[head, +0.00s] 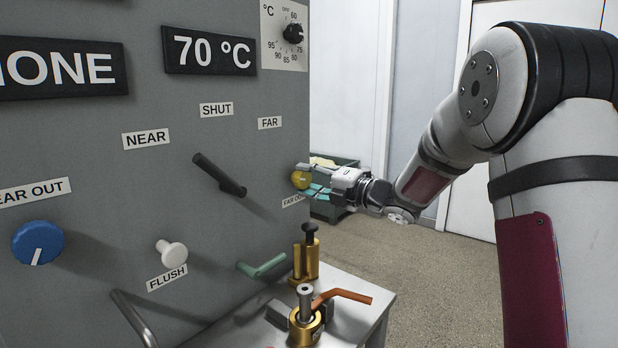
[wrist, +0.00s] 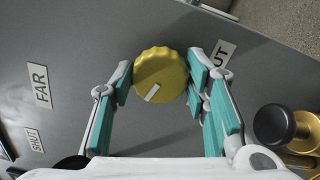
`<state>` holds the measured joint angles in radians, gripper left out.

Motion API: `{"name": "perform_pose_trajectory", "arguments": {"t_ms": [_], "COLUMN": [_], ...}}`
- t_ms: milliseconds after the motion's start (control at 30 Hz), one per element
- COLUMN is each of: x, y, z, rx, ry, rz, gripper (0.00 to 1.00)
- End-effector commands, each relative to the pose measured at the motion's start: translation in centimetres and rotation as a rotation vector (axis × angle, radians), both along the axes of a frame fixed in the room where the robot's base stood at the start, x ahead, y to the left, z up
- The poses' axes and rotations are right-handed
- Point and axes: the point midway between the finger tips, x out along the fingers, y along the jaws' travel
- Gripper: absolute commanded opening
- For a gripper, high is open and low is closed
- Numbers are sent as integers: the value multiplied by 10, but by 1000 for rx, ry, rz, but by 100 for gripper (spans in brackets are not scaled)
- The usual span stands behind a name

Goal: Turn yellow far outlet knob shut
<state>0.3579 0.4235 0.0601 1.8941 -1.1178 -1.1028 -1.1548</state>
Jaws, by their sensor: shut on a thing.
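The yellow knob (head: 300,179) sits on the right part of the grey panel, above a partly hidden label that begins "FAR" (head: 292,201). In the wrist view the yellow knob (wrist: 160,76) has a scalloped rim and a short white mark on its face, slanting toward the lower left. My gripper (head: 318,180) reaches it from the right. In the wrist view my gripper (wrist: 162,82) has its teal-padded fingers on either side of the knob, closed against its rim. The "FAR OUT" label is mostly hidden behind the right finger, with "UT" (wrist: 222,52) showing.
A black lever (head: 218,175) sticks out left of the knob, between the NEAR, SHUT and FAR labels. Below are a green lever (head: 262,266), a brass fitting (head: 306,262) and an orange handle (head: 342,297). A blue knob (head: 38,243) and white flush knob (head: 172,254) sit further left.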

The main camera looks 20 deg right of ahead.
Motion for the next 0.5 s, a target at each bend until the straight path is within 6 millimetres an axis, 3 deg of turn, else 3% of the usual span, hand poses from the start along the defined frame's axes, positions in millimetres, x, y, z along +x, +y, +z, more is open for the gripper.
{"name": "perform_pose_trajectory", "arguments": {"t_ms": [500], "x": [-1], "y": [-1], "z": [-1], "rx": [398], "ry": [292], "rz": [-3], "gripper": [14]}}
